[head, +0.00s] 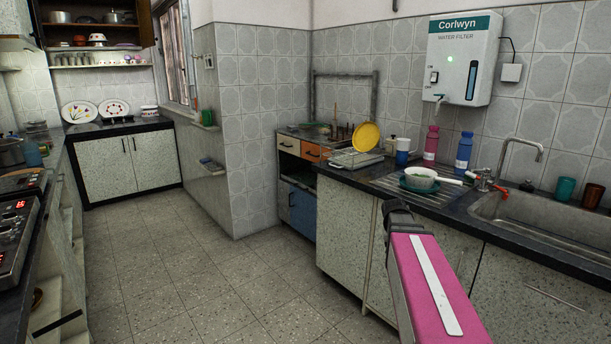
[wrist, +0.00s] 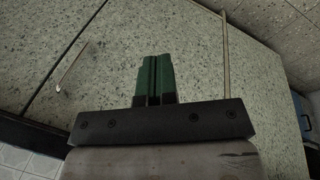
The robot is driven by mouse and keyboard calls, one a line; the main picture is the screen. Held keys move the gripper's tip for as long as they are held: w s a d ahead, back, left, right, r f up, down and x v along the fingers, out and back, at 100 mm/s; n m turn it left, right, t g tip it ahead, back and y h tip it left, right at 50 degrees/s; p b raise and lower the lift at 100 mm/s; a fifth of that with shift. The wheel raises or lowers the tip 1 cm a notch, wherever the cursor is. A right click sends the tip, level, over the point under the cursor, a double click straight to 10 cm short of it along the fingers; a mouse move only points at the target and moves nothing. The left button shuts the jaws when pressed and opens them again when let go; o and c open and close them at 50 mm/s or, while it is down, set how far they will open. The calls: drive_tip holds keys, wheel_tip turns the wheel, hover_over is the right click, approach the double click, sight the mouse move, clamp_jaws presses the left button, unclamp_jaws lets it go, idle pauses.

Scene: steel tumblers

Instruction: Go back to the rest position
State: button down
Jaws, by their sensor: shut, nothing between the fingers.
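My gripper (wrist: 153,78) shows in the wrist view with its two green fingers together and nothing between them. Beyond it, in the wrist view, is a speckled cabinet door (wrist: 120,45) with a thin handle; I cannot tell the exact gap. In the head view my pink arm rises at the lower right, in front of the counter cabinets, and the gripper's fingers are not visible there. No steel tumbler can be told for sure in either view.
The right counter holds a sink (head: 545,222), a bowl (head: 420,178) on a rack, a pink bottle (head: 431,143), a blue bottle (head: 463,152) and a yellow plate (head: 366,137). A water filter (head: 462,60) hangs above. The tiled floor (head: 190,270) between the counters is clear.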

drive_tip(key=s+a+f+n+y, duration=0.1)
drive_tip(key=s+a+f+n, duration=0.1)
drive_tip(key=s+a+f, duration=0.3)
drive_tip(key=s+a+f+n+y, duration=0.2)
drive_tip(key=s+a+f, duration=0.3)
drive_tip(key=a, duration=0.5)
wheel_tip(320, 180, down, 2)
drive_tip(key=shift+s, duration=0.4)
